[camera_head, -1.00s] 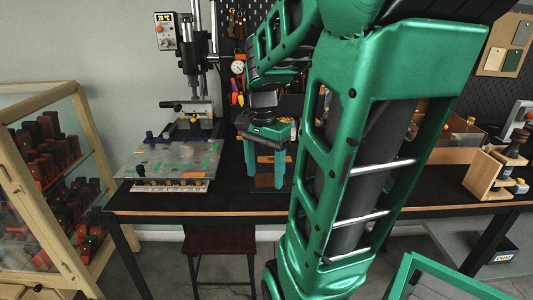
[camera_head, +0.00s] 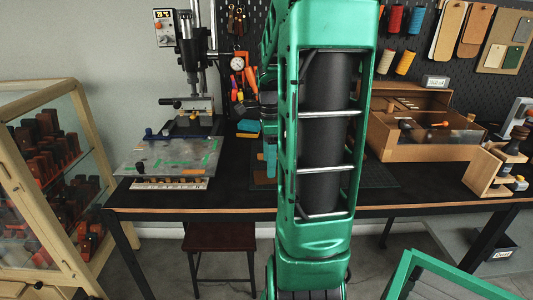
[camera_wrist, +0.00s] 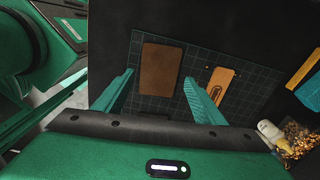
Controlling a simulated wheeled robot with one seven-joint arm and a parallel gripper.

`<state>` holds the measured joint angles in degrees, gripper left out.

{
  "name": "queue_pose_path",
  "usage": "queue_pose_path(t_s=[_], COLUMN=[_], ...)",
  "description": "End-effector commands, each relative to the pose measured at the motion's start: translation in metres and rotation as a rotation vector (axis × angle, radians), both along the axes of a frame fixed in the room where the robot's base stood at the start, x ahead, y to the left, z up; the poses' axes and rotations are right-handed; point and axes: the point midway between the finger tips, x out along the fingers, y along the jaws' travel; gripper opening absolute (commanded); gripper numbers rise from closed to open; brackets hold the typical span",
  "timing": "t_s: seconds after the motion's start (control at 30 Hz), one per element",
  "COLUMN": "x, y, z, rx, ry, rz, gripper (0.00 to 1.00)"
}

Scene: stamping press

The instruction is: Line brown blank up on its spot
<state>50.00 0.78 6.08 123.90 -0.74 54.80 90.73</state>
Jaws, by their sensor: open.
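The brown blank (camera_wrist: 160,68), a dark brown rectangle, lies flat on a gridded dark cutting mat (camera_wrist: 143,104) in the wrist view. My gripper (camera_wrist: 158,77) is open, with one teal finger on each side of the blank in the picture. The fingers look apart from it, and their height above it is hard to judge. In the head view my arm hides the blank and most of the gripper; a bit of teal finger (camera_head: 270,157) shows left of the arm. The mat (camera_head: 376,174) shows right of it.
A tan slotted piece (camera_wrist: 222,82) lies right of the blank, close to the right finger. The press (camera_head: 193,100) with a clear plate (camera_head: 170,158) stands left. A wooden box (camera_head: 425,135) stands right.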

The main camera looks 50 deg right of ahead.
Motion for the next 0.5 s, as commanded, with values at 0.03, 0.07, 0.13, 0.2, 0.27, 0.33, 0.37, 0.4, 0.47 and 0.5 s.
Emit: queue_pose_path(t_s=[0.03,0.07,0.13,0.2,0.27,0.33,0.37,0.4,0.47,0.5], x=[-0.001,0.0,0.0,0.0,0.0,0.0,0.0,0.0,0.0,0.0], y=[0.0,0.0,0.0,0.001,0.0,0.0,0.0,0.0,0.0,0.0], z=[-0.007,-0.011,-0.02,-0.029,-0.034,-0.033,-0.033,-0.033,-0.032,-0.032], rx=[0.002,0.001,0.003,0.002,0.001,-0.001,-0.001,0.0,0.0,-0.001], ry=[0.002,0.001,0.003,0.002,0.001,-0.001,-0.001,0.0,0.0,-0.001], rz=[0.0,0.0,0.0,0.001,0.001,0.001,0.001,0.001,0.002,0.002], gripper=[0.64,0.64,0.64,0.64,0.62,0.45,0.38,0.38,0.38,0.38])
